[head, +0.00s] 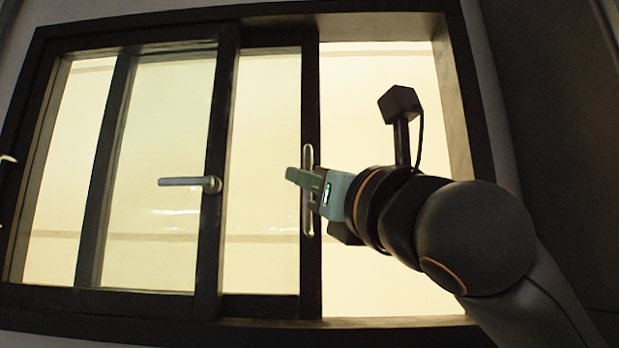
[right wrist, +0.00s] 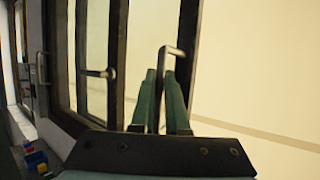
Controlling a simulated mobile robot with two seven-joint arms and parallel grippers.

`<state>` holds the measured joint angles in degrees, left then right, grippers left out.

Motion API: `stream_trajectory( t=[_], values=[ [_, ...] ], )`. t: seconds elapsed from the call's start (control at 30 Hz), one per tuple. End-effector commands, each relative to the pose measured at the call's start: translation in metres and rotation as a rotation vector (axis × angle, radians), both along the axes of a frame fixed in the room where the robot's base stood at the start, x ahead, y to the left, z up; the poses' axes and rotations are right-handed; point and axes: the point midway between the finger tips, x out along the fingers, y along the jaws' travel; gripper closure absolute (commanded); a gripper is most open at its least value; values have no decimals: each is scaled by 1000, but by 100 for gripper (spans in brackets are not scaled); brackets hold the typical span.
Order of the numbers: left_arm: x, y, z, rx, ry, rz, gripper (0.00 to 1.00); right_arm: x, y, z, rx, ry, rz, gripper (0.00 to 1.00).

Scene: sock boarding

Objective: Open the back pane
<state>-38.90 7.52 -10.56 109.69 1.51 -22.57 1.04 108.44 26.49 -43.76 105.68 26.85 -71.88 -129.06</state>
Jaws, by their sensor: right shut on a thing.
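The back pane (head: 262,170) is a glass panel in a dark frame, partly behind the front pane (head: 165,175). A wide opening (head: 385,275) shows to the right of its dark right stile (head: 310,270). A vertical metal handle (head: 308,160) is on that stile. My right gripper (head: 305,182) is at this handle, its green fingers closed around it. In the right wrist view the fingers (right wrist: 165,95) stand on either side of the bent handle (right wrist: 170,52). My left gripper is not in view.
The front pane carries a lever handle (head: 190,183) pointing left. The dark window frame (head: 458,110) bounds the opening on the right. In the right wrist view, small blue and red objects (right wrist: 36,160) lie low at the left.

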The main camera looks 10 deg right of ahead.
Motion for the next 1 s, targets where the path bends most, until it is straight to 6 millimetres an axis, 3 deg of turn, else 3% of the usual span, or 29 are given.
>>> stream_trajectory(
  t=[0.13,0.47,1.0],
  values=[
    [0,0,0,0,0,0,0,0,0,-1,-1,2,1,75],
    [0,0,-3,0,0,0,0,-5,-2,-3,0,0,0,75],
    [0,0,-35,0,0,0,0,-96,-30,-43,-1,-3,-1,75]
  ],
)
